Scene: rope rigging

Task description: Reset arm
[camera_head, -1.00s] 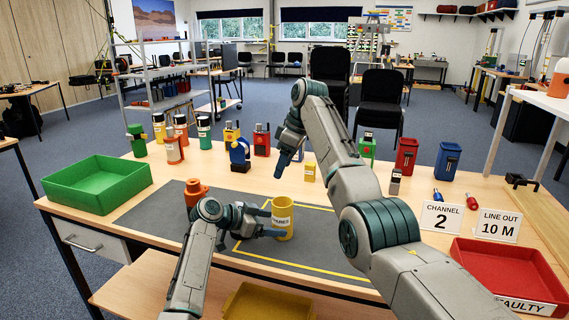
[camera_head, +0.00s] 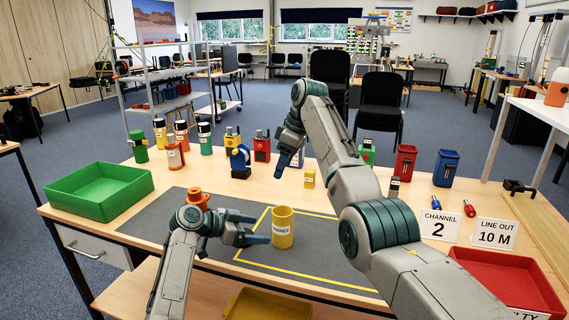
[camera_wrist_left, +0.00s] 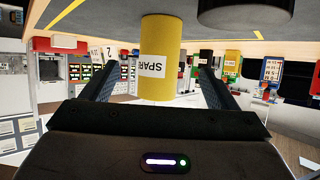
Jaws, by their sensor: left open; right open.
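The yellow cup (camera_head: 282,229) with a "SPARES" label stands upright on the grey mat, inside the yellow outline. My left gripper (camera_head: 262,229) is low over the mat, just left of the cup, open and holding nothing. In the left wrist view the cup (camera_wrist_left: 160,62) appears upside down, ahead and between the two spread fingers, with no clear contact. My right gripper (camera_head: 283,162) hangs above the table behind the cup, open with nothing visible in it. Its forearm hides part of the table behind.
An orange object (camera_head: 198,198) stands close behind my left wrist. A green tray (camera_head: 100,208) is at the left and a red tray (camera_head: 515,282) at the right. Bottles and small coloured containers line the back.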

